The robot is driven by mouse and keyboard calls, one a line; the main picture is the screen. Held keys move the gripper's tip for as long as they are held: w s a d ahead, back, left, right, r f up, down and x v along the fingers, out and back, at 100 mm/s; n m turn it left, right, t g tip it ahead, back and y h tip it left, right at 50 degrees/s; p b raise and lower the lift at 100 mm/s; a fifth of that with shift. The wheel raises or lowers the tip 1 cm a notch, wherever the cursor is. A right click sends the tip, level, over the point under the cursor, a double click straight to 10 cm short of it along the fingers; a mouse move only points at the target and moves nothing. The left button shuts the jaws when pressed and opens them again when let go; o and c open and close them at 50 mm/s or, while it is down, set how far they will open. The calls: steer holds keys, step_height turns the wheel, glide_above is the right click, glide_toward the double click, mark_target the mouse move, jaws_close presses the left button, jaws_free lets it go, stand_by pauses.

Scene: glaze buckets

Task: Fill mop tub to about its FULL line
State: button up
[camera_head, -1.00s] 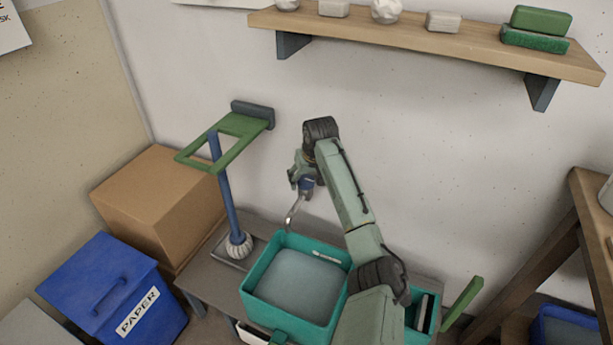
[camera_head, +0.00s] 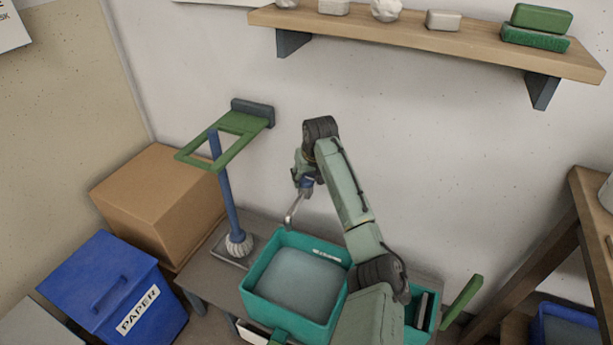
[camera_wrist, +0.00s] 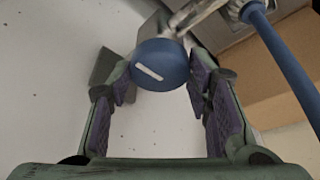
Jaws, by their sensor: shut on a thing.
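The teal mop tub (camera_head: 262,262) stands on a low grey bench and holds greyish water (camera_head: 297,283). A small white label (camera_head: 327,255) with marks too small to read is on its inner back wall, close above the water. A silver spout (camera_head: 291,215) comes from the wall above the tub's back left; I cannot make out a stream. My gripper (camera_head: 304,182) is shut on the tap's round blue knob, in the wrist view (camera_wrist: 160,66), its purple pads on either side. A white line on the knob's face runs slantwise.
A blue-handled mop (camera_head: 229,205) stands left of the tub under a green wall bracket (camera_head: 240,125). A cardboard box (camera_head: 160,195) and blue paper bin (camera_head: 110,290) are further left. A wooden shelf (camera_head: 430,35) is above; a teal caddy (camera_head: 432,300) is right of the tub.

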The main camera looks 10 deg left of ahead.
steer(key=shift+s+a+r+m+h+p, duration=0.1)
steer(key=shift+r+m+h+p, duration=0.05)
steer(key=shift+m+p, duration=0.5)
steer(key=shift+a+r+m+h+p, duration=0.15)
steer(key=shift+m+p, duration=0.3)
steer(key=shift+p, duration=0.25)
steer(key=shift+c, duration=0.2)
steer(key=shift+f+m+t+h+p, duration=0.1)
steer(key=shift+m+t+h+p, duration=0.3)
steer(key=shift+m+p, duration=0.55)
steer(key=shift+d+f+m+h, duration=0.1)
steer(key=shift+f+m+h, duration=0.15)
steer(key=shift+m, duration=0.5)
steer(key=shift+c, duration=0.2)
steer(key=shift+r, duration=0.1)
steer(key=o, duration=1.2)
steer(key=shift+c, duration=0.2)
steer(key=v, duration=1.1)
steer(key=shift+r, duration=0.4)
steer(key=shift+s, duration=0.15)
